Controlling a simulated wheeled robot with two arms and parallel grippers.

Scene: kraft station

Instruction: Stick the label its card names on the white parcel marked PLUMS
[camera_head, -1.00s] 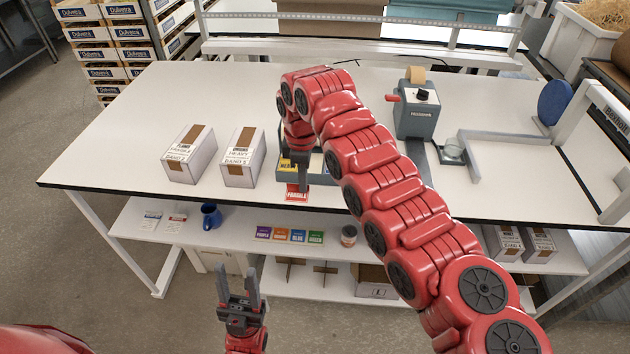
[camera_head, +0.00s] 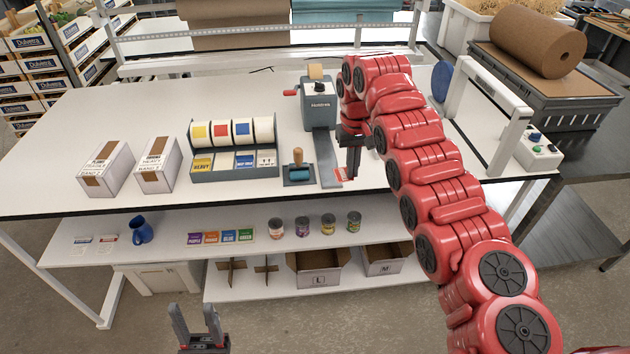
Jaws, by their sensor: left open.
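Two white parcels with brown tape stand at the left of the bench: a left parcel (camera_head: 118,172) and a right parcel (camera_head: 168,170). The left one's print looks like PLUMS and FRAGILE, the right one's like HEAVY, but both are small. My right gripper (camera_head: 346,172) is above the bench, right of the grey strip, and shut on a red label (camera_head: 341,174). A grey label dispenser (camera_head: 235,174) holds yellow, red, blue and white rolls; the slot below the red roll looks pale. My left gripper (camera_head: 195,318) is open and empty, low in front of the shelf.
The lower shelf holds a blue mug (camera_head: 141,229), coloured cards (camera_head: 221,237) and several tins. The bench is clear between parcels and dispenser.

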